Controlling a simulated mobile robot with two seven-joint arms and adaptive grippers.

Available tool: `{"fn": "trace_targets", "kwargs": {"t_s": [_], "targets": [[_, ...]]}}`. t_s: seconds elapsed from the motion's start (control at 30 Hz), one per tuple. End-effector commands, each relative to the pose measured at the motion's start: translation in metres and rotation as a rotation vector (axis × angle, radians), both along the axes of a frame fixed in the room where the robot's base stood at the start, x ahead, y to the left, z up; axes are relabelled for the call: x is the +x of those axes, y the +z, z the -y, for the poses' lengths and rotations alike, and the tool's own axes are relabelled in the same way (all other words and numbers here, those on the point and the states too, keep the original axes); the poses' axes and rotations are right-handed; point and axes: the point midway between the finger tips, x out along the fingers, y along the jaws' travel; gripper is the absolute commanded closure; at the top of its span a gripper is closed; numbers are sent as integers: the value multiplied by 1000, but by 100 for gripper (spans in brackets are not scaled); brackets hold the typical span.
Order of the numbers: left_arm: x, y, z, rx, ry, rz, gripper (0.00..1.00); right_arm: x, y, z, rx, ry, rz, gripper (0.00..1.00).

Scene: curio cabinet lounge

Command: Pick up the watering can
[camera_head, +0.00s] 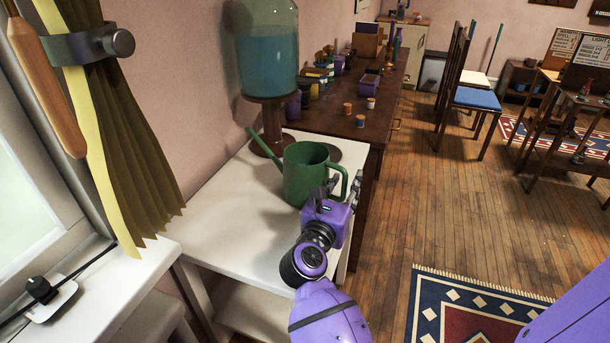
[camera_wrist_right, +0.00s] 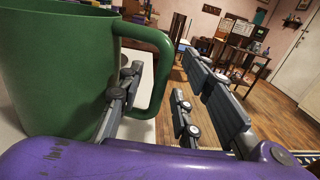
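The green watering can (camera_head: 304,175) stands upright on a white table, its spout toward the upper left and its handle toward the right. My right gripper (camera_head: 341,190) is at the handle side of the can. In the right wrist view the can (camera_wrist_right: 50,70) fills the left side. The right gripper (camera_wrist_right: 168,105) is open there, with the handle (camera_wrist_right: 163,65) between its fingers. One finger shows in the gap between can body and handle; the other is apart, to the right of the handle. My left gripper is not in view.
The white table (camera_head: 225,225) has bare room left of the can. A glass dispenser with blue liquid (camera_head: 267,60) stands close behind the can. A dark table (camera_head: 375,125) with several small cups and jars lies beyond. A patterned rug (camera_head: 465,310) is on the wooden floor.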

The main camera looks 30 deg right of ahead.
Motion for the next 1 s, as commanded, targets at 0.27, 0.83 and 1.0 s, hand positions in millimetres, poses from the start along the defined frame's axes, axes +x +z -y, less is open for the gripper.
{"fn": "trace_targets", "kwargs": {"t_s": [0.27, 0.83, 1.0], "targets": [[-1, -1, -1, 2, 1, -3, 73, 0, -1, 0, -1, 0, -1, 78], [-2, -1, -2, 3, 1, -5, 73, 0, 0, 0, -1, 1, -1, 100], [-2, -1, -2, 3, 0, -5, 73, 0, 3, 0, -2, 2, 8, 100]]}}
